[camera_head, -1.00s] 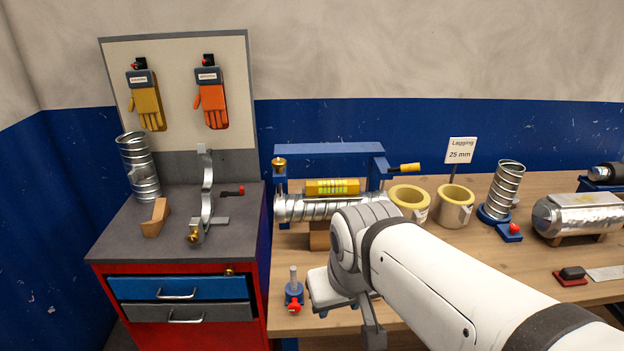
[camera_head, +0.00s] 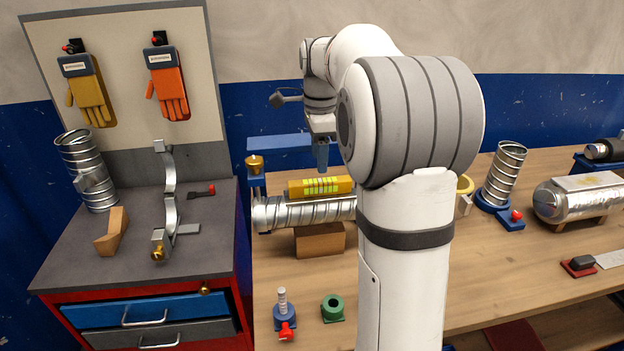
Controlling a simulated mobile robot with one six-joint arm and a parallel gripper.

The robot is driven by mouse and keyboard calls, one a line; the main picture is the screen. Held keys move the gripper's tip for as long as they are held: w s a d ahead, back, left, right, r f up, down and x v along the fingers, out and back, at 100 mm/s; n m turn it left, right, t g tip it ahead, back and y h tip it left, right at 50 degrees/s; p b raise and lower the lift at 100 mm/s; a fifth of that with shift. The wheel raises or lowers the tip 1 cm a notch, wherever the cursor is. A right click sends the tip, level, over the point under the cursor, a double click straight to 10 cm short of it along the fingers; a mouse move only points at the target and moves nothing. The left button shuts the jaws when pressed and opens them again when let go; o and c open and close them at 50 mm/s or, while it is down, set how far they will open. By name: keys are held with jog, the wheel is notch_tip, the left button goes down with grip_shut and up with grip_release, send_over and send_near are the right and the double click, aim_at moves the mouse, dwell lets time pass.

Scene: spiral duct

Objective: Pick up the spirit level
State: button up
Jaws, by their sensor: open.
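The spirit level (camera_head: 321,187) is a yellow bar with bright green-yellow markings. It lies on top of a horizontal silver spiral duct (camera_head: 300,214), below a blue bridge frame. My gripper (camera_head: 321,165) points down just above the level, near its middle to right part. Its jaws are open and empty, and a gap shows between the visible fingertip and the level. My arm hides the right end of the duct and part of the bridge frame.
The blue bridge frame (camera_head: 278,142) crosses behind the gripper. A wooden block (camera_head: 320,240) supports the duct. A blue post with a red knob (camera_head: 285,318) and a green ring (camera_head: 333,307) stand in front. A red cabinet (camera_head: 150,290) stands at the left.

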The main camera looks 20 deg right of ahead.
aim_at(320, 181)
notch_tip(320, 181, down, 8)
jog(key=shift+d+r+p, duration=0.1)
jog(key=shift+r+p, duration=0.05)
jog(key=shift+p, duration=0.45)
jog(key=shift+s, duration=0.1)
jog(key=shift+c, duration=0.3)
grip_shut()
